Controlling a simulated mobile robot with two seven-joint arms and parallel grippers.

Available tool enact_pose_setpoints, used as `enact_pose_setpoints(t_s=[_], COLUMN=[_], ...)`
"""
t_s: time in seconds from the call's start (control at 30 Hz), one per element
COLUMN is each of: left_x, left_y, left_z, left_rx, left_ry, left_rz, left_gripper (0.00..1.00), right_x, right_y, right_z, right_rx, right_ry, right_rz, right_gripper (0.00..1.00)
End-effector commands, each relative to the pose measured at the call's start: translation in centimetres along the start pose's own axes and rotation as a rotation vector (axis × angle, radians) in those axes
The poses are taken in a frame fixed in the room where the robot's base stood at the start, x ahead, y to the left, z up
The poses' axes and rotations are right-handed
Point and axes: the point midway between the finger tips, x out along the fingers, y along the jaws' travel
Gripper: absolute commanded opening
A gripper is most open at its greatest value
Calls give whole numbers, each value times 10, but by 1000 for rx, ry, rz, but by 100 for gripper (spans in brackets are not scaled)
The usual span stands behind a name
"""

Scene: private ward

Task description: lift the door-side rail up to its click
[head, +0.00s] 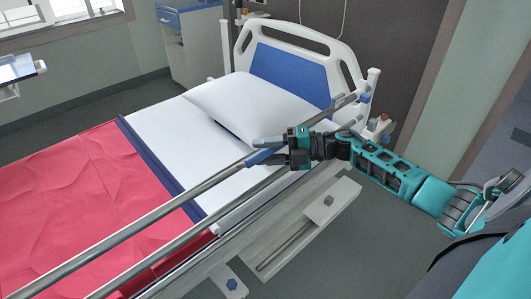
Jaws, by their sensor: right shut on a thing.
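The door-side rail (200,189) has long grey metal bars along the bed's near right side, running from the bottom left towards the headboard. Its top bar has a blue section (262,157). My right gripper (274,154), teal and black, comes in from the right and is shut on the top bar at this blue section. The gripper hides the bar just beyond it. The bars stand apart, with the mattress showing between and behind them. I cannot tell from this view whether the rail's latch is engaged. My left gripper is not in view.
The bed has a white pillow (245,105), a red cover (70,200) and a white and blue headboard (290,70). A blue and white cabinet (192,45) stands behind it at the left. An overbed table (18,70) is at the far left. Grey floor (375,245) is clear at the lower right.

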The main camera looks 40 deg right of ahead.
Motion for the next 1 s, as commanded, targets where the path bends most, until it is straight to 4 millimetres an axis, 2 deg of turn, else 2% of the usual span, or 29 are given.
enact_pose_setpoints(t_s=[0.03,0.17,0.57,0.73,1.0], left_x=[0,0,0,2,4], left_y=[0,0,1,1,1], left_z=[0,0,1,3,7], left_rx=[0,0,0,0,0], left_ry=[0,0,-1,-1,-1], left_rz=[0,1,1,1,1], left_gripper=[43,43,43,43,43], right_x=[-1,-1,-5,-31,-91], right_y=[6,4,-1,-3,-2], right_z=[2,2,1,1,1], right_rx=[-7,-5,0,1,0], right_ry=[-6,-6,-5,-4,-5], right_rz=[8,6,-2,-7,-4], right_gripper=[37,48,48,48,48])
